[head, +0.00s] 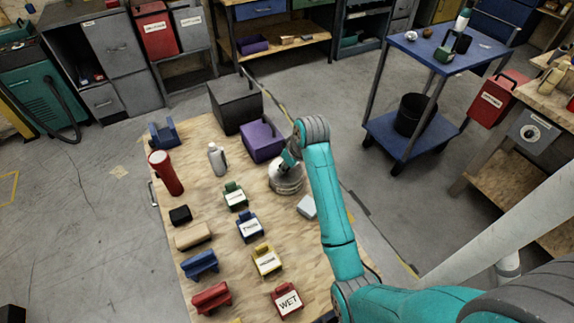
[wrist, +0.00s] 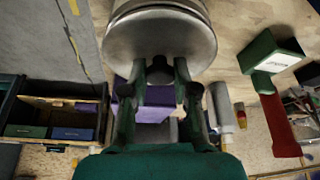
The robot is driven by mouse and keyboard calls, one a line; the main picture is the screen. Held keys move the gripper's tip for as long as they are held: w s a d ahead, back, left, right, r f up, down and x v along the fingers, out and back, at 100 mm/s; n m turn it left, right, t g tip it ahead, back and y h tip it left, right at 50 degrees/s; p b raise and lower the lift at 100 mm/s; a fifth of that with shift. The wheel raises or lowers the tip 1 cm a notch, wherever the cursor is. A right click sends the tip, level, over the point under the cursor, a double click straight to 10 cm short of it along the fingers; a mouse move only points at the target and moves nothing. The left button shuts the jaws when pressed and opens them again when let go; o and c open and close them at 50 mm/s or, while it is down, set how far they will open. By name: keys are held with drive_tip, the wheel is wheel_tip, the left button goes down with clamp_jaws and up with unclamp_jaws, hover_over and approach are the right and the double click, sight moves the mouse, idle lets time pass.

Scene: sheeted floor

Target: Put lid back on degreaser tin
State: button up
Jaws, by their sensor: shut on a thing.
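The degreaser tin (head: 287,184) is a round silvery metal can at the right edge of the plywood table. Its round metal lid (wrist: 165,40) with a dark knob fills the top middle of the wrist view. My gripper (head: 289,160) is over the tin, its fingers pointing down. In the wrist view, the fingertips of my gripper (wrist: 168,70) are closed on either side of the lid's knob. The lid is at the tin's top, but I cannot tell whether it touches or is level. My wrist partly hides the tin's top in the head view.
A purple box (head: 262,141) and a dark grey box (head: 236,104) stand just behind the tin. A spray bottle (head: 217,159), a red flashlight (head: 166,173) and several labelled coloured holders share the plywood table (head: 226,285).

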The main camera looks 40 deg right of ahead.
idle(0.3)
drive_tip(key=o, duration=1.6)
drive_tip(key=shift+c, duration=0.2)
drive_tip(key=shift+r, duration=3.5)
clamp_jaws()
